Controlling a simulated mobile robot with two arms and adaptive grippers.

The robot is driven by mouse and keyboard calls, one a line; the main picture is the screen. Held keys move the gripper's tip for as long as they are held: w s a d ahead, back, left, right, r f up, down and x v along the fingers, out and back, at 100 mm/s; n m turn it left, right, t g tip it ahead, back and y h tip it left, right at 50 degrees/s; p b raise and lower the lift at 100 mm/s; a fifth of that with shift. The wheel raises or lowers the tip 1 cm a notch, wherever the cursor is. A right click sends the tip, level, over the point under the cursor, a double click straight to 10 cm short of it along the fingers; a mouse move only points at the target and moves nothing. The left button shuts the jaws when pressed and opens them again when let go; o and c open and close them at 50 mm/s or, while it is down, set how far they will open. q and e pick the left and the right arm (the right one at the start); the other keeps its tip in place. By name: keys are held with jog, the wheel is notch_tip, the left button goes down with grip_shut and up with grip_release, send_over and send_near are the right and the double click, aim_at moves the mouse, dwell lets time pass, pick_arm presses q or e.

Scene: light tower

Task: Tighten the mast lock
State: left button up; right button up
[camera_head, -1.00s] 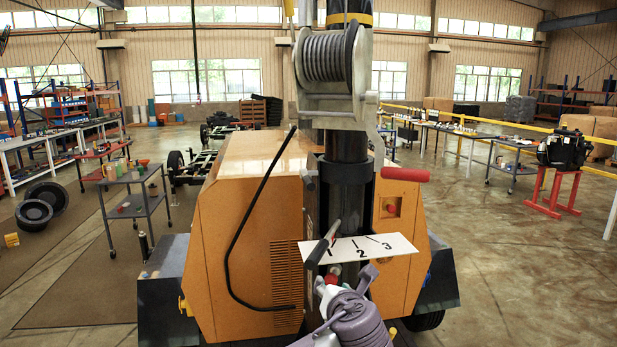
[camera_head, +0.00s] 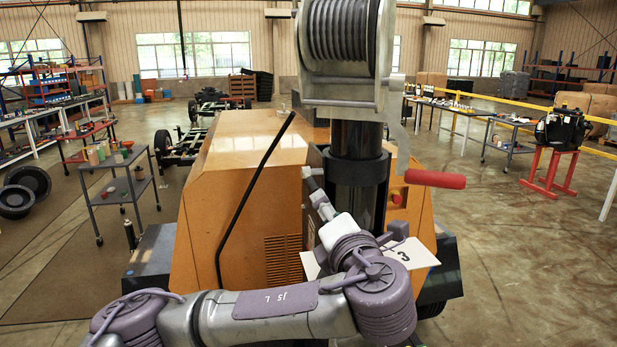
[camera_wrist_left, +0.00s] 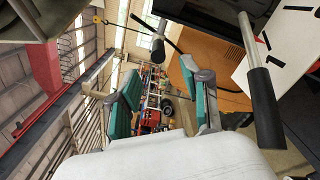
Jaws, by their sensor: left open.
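The mast (camera_head: 357,190) stands as a dark column through a black collar, with a cable winch above it. My left arm crosses the lower head view, and its gripper (camera_head: 322,206) is raised at the left side of the collar. In the left wrist view the gripper's teal fingers (camera_wrist_left: 160,80) are apart with nothing between them. A small black grip on a metal rod (camera_wrist_left: 158,46) shows beyond the fingertips; I cannot tell for sure if it is the mast lock. A black-handled lever (camera_wrist_left: 265,108) lies to the right of the fingers, by the white numbered plate (camera_wrist_left: 292,40). My arm hides most of the plate (camera_head: 400,255) in the head view.
A red-handled crank (camera_head: 435,179) sticks out right of the mast. A bent black rod (camera_head: 248,200) rises in front of the orange housing (camera_head: 225,200). A grey cart (camera_head: 122,190) stands left.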

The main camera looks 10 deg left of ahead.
aim_at(313, 180)
pick_arm(q)
jog(key=p+x, duration=0.5)
jog(key=x, duration=0.6)
jog(key=shift+w+a+r, duration=0.1)
jog(key=shift+w+r, duration=0.05)
jog(key=shift+w+a, duration=0.1)
jog(key=shift+w, duration=0.35)
jog(key=shift+c, duration=0.8)
grip_shut()
pick_arm(e)
notch_tip(313, 180, up, 6)
jog(key=s, duration=0.2)
jog(key=shift+s+d+f, duration=0.15)
jog(key=shift+s+d, duration=0.1)
jog(key=shift+d, duration=0.2)
